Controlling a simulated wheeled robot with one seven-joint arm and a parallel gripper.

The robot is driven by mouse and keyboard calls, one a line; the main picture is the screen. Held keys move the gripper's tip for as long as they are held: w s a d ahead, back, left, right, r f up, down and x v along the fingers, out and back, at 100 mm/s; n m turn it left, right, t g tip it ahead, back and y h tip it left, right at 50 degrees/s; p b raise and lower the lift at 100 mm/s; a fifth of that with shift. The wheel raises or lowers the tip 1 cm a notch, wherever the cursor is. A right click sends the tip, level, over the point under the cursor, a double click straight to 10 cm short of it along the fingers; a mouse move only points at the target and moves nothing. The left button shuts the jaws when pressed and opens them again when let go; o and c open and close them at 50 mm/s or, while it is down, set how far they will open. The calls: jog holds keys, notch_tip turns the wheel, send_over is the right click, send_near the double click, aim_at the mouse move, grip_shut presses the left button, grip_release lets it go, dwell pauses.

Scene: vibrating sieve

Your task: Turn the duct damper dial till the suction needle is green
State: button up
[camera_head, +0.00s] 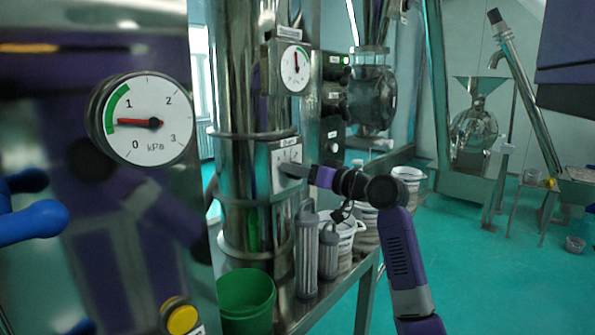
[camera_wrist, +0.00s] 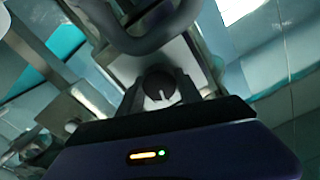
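The damper dial (camera_wrist: 157,84) is a dark round knob with a pale pointer line, on a white plate on the steel duct. The plate (camera_head: 278,160) also shows in the head view, where my gripper (camera_head: 288,171) covers part of the dial. In the wrist view my gripper (camera_wrist: 160,92) has its fingers apart, one on each side of the knob, with what looks like a small gap. A small round gauge (camera_head: 295,69) above the dial has its red needle pointing nearly straight up; its label is too small to read.
A large kPa gauge (camera_head: 148,119) at the left has its red needle near the lower end of its green band. A green bucket (camera_head: 246,301), grey filter cylinders (camera_head: 307,252) and white buckets (camera_head: 345,233) stand below the duct. The teal floor at right is mostly free.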

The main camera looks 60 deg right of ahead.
jog(key=o, duration=0.3)
jog(key=shift+o, duration=0.2)
jog(key=b+v, duration=0.2)
jog(key=v, duration=0.5)
jog(key=shift+s, duration=0.4)
